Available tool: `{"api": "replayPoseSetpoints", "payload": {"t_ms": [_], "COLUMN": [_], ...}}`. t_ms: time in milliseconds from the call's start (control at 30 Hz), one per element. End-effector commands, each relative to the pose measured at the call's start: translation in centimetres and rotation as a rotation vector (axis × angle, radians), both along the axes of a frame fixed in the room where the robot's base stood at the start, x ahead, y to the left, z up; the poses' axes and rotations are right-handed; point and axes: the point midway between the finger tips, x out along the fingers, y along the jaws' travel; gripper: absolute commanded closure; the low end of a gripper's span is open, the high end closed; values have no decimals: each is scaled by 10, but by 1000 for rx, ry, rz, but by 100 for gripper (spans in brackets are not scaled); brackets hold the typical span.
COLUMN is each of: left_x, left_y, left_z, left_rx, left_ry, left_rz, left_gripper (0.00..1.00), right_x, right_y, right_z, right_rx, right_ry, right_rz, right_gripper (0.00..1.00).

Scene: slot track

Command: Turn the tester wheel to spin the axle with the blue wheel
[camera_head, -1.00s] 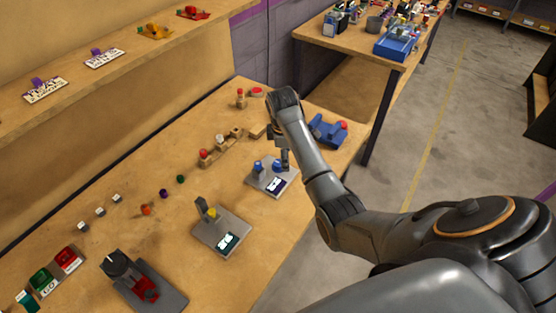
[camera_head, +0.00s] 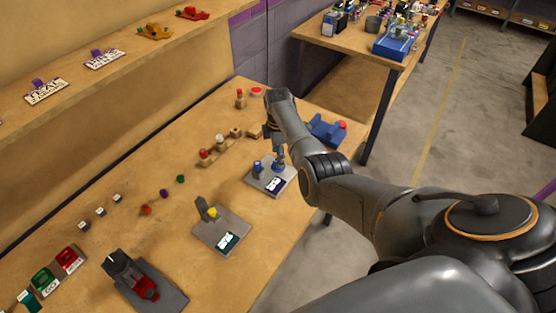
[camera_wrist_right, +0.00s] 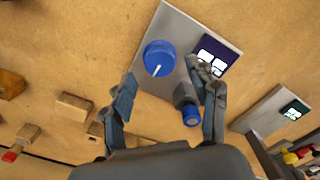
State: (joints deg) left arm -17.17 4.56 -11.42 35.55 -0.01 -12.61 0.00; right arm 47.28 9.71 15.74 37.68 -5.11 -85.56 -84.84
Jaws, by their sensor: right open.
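The blue wheel tester is a grey plate (camera_head: 255,180) on the workbench. A large blue knob-like wheel with a white line (camera_wrist_right: 158,60) lies on the plate, beside a dark display (camera_wrist_right: 214,57). A smaller blue wheel (camera_wrist_right: 192,117) sits on the end of a grey post; in the head view it stands at the plate's left (camera_head: 257,168). My right gripper (camera_wrist_right: 166,78) is open over the plate, its fingers either side of the large wheel's near edge. I cannot tell if they touch it. In the head view the arm partly hides the tester. My left gripper is out of view.
A tester with a yellow part (camera_head: 222,232) and one with a red part (camera_head: 150,290) stand nearer on the bench. Wooden pieces (camera_head: 235,131) lie behind the blue tester. The bench's front edge is close.

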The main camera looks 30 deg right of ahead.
Motion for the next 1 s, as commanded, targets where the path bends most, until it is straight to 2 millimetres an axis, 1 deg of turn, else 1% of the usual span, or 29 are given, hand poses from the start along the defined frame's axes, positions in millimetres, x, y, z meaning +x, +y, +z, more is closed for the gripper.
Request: {"api": "replayPoseSetpoints", "payload": {"t_ms": [33, 100, 200, 333, 600, 667, 700, 767, 800, 867, 900, 1000], "left_x": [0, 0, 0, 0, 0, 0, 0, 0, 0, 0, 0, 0], "left_y": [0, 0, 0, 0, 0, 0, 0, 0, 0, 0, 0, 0], "left_z": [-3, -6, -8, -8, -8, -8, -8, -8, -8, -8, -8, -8], "left_rx": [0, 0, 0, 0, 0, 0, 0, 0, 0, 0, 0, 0], "left_ry": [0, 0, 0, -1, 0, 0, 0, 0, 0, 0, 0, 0], "left_rz": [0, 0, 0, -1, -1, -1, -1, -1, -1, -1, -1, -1], "left_gripper": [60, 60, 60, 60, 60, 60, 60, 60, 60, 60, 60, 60], "right_x": [-1, -1, 0, 0, 0, 0, 0, 0, 0, 0, 0, 0], "right_y": [0, 0, 0, 0, -1, -1, -1, -1, -1, -1, -1, -1], "right_z": [-9, -18, -26, -30, -31, -31, -31, -31, -31, -31, -31, -31], "right_rx": [1, 0, 0, 0, -1, -1, -1, -1, -1, -1, -1, -1], "right_ry": [3, 3, 1, -1, -1, -1, -1, -1, -1, -1, -1, -1], "right_rz": [0, -1, -1, -1, -1, -1, -1, -1, -1, -1, -1, -3], "right_gripper": [41, 41, 41, 41, 41, 53, 61, 74, 82, 94, 95, 95]}}
